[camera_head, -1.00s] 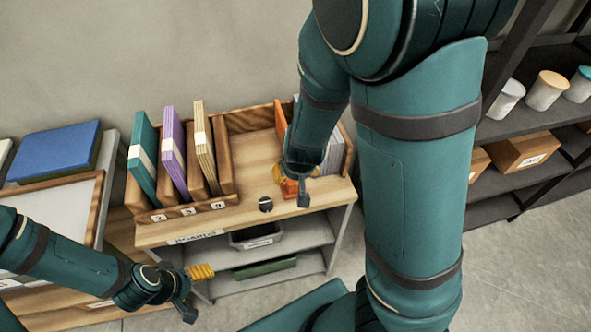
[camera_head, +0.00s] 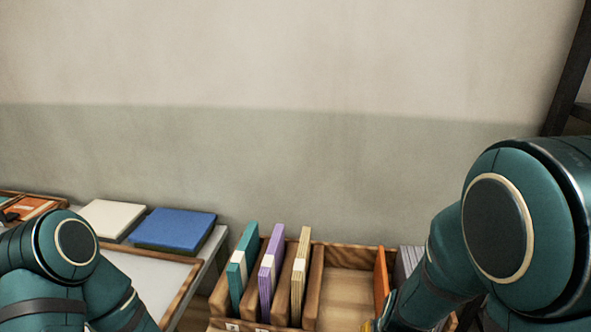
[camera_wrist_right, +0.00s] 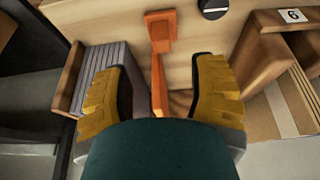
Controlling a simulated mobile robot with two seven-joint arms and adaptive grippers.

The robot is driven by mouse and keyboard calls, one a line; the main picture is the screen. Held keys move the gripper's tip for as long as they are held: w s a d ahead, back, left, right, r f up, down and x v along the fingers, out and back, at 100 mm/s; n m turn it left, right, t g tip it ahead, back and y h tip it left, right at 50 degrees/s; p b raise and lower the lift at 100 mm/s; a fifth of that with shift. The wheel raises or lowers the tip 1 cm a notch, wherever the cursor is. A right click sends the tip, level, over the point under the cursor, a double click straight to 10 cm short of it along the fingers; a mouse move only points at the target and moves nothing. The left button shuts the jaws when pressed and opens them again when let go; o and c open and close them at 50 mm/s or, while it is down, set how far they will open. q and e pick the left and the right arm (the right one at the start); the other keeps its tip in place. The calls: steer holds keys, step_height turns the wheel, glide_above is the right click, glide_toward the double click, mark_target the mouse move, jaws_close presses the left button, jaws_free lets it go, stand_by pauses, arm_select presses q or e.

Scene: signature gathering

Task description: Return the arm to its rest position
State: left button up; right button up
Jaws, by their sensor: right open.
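My right gripper (camera_wrist_right: 160,92) is open, with its two yellow ribbed fingers apart in the right wrist view. An orange upright piece with a square end (camera_wrist_right: 160,30) shows between and beyond the fingers; I cannot tell whether they touch it. In the head view the orange piece (camera_head: 381,277) stands in the wooden sorter (camera_head: 345,256), left of my right arm, whose hand is mostly below the picture edge. My left arm shows at the lower left, but its gripper is out of view.
Teal (camera_head: 243,262), purple (camera_head: 272,262) and tan (camera_head: 301,262) folders stand in the sorter. A blue book (camera_head: 174,227) and a cream book (camera_head: 112,218) lie at the left. Grey sheets (camera_wrist_right: 110,62) stand beside the gripper. The wall above is clear.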

steer(key=s+a+f+g+y, duration=0.1)
steer(key=s+a+f+y, duration=0.1)
steer(key=a+f, duration=0.4)
steer(key=s+a+f+g+y, duration=0.1)
steer(key=s+a+f, duration=0.4)
steer(key=f, duration=0.5)
steer(key=shift+a+n+y, duration=0.3)
steer(key=shift+a+y, duration=0.2)
steer(key=shift+y, duration=0.4)
steer(key=shift+d, duration=0.15)
stand_by(0.7)
